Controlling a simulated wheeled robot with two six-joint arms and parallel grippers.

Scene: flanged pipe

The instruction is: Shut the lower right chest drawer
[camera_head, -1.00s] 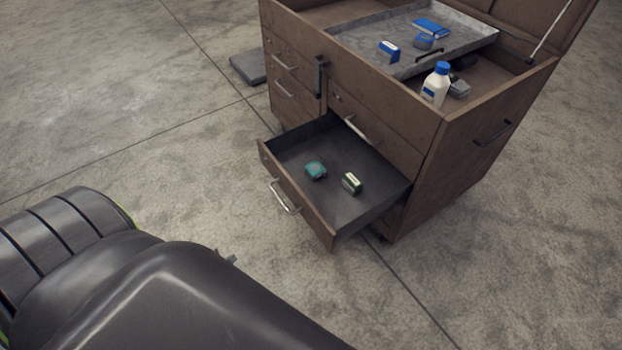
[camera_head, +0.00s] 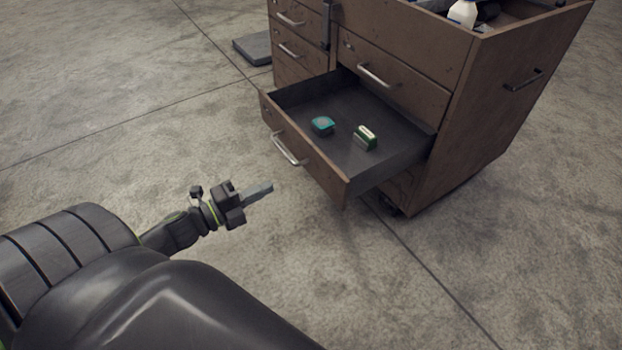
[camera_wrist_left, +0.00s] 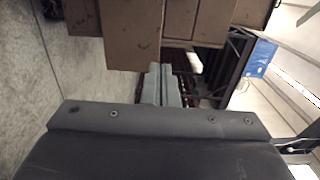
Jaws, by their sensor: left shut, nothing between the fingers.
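The brown chest (camera_head: 480,110) stands right of centre in the head view. Its lower right drawer (camera_head: 308,150) is pulled well out, with a silver bar handle (camera_head: 288,149) on its front. Inside the drawer lie a teal tape-measure-like item (camera_head: 322,125) and a small green and white box (camera_head: 365,138). My left gripper (camera_head: 262,190) is shut and empty, in front of the drawer front and to its lower left, apart from it. In the left wrist view the closed fingers (camera_wrist_left: 160,85) point towards brown chest fronts (camera_wrist_left: 133,35). My right gripper is not in view.
The drawer above (camera_head: 385,70) and the left drawers (camera_head: 292,45) are shut. A white bottle (camera_head: 463,13) stands in the chest's open top. A dark flat slab (camera_head: 254,47) lies on the floor behind left. The concrete floor around my gripper is clear.

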